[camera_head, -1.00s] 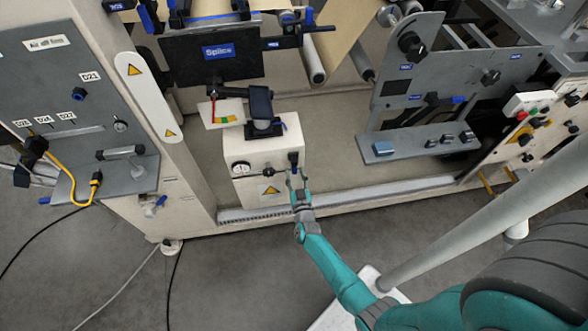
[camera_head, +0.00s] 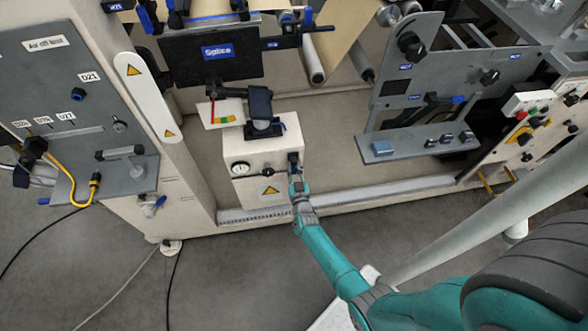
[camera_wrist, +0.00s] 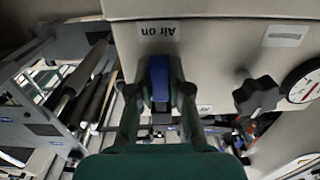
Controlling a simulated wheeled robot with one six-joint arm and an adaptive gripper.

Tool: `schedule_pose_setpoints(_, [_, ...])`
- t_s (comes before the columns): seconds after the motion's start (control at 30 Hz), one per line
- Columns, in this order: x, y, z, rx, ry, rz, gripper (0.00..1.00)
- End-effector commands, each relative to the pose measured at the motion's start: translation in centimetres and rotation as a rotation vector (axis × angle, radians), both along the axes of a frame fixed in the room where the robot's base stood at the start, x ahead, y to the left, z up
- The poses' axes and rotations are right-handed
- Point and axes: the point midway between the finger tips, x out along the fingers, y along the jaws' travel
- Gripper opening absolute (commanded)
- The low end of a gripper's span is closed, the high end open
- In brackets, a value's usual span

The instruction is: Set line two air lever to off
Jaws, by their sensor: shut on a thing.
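A blue lever (camera_wrist: 159,78) stands between the two fingers of my gripper (camera_wrist: 159,92) in the wrist view, on the face of a pale box. My gripper is shut on it. An "Air on" label (camera_wrist: 158,32), upside down in this view, is close to the lever's end. In the head view my gripper (camera_head: 297,183) is at the right front edge of the pale box (camera_head: 245,190). A dark fitting (camera_head: 293,158) shows just above it; my gripper hides the lever's lower part there. No line number is readable at the lever.
A dial gauge (camera_head: 240,169) and a black knob (camera_wrist: 256,96) sit beside the lever on the box face. A splice plate (camera_head: 212,58) is above. A grey panel with a yellow cable (camera_head: 62,190) is at left.

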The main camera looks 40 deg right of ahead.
Motion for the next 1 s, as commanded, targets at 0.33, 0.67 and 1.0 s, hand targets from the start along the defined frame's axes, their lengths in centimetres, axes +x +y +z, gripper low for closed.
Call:
schedule_pose_setpoints(0.33, [0.2,0.2,0.0,0.049,-0.033,0.0,0.0])
schedule_pose_setpoints(0.67, [0.8,1.2,0.2,0.247,-0.167,0.001,0.0])
schedule_pose_setpoints(1.0, [1.5,2.3,0.9,0.517,-0.348,0.001,0.0])
